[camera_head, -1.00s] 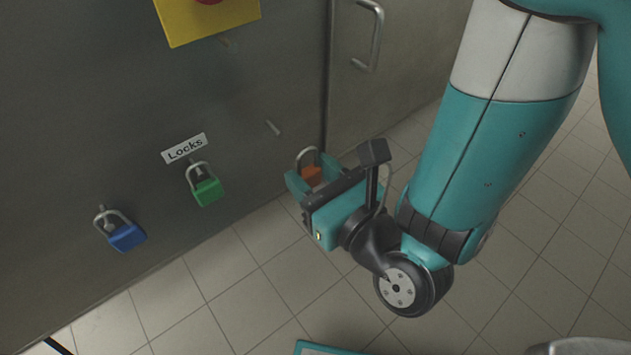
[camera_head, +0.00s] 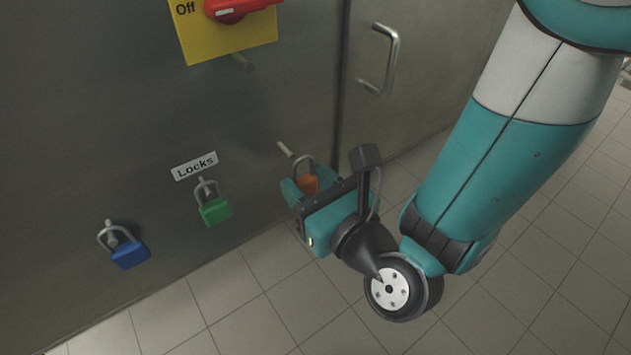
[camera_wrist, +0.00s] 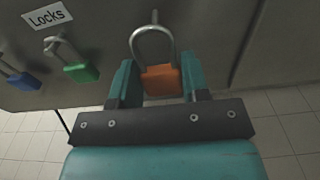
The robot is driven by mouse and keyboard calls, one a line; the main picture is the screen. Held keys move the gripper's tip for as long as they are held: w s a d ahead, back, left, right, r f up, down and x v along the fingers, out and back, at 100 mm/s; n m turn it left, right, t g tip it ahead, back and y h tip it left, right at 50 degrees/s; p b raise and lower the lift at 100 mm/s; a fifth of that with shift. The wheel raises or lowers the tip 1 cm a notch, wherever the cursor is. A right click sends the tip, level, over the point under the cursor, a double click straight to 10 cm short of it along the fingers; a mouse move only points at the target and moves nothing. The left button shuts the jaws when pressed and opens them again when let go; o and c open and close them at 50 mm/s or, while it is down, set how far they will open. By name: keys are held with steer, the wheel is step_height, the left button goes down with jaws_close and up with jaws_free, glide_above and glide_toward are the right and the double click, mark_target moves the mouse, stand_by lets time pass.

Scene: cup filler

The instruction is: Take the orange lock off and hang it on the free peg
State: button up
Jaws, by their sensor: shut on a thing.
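The orange lock (camera_head: 309,184) is between the fingers of my gripper (camera_head: 308,187), its shackle upward. In the wrist view the orange lock (camera_wrist: 160,79) sits upright between the teal fingers of my gripper (camera_wrist: 158,84), in front of the panel. The free peg (camera_head: 285,149) sticks out of the panel, bare, just up and left of the shackle in the head view. In the wrist view the peg (camera_wrist: 155,16) shows right above the shackle's top. I cannot tell how far the shackle is from the peg in depth.
A green lock (camera_head: 215,210) and a blue lock (camera_head: 131,254) hang on pegs to the left, near the "Locks" label (camera_head: 194,166). Above is a yellow plate (camera_head: 232,41) with a red switch (camera_head: 238,8) by "Off". A door handle (camera_head: 392,60) is at upper right.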

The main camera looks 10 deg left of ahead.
mark_target(300, 177)
steer(key=shift+p+x, duration=1.65)
steer(key=shift+p, duration=0.4)
steer(key=shift+w+a+f+b, duration=0.3)
steer(key=shift+w+a+f, duration=0.05)
steer(key=shift+w+a, duration=0.1)
steer(key=shift+s, duration=0.1)
steer(key=o, duration=1.1)
steer(key=shift+c, duration=0.2)
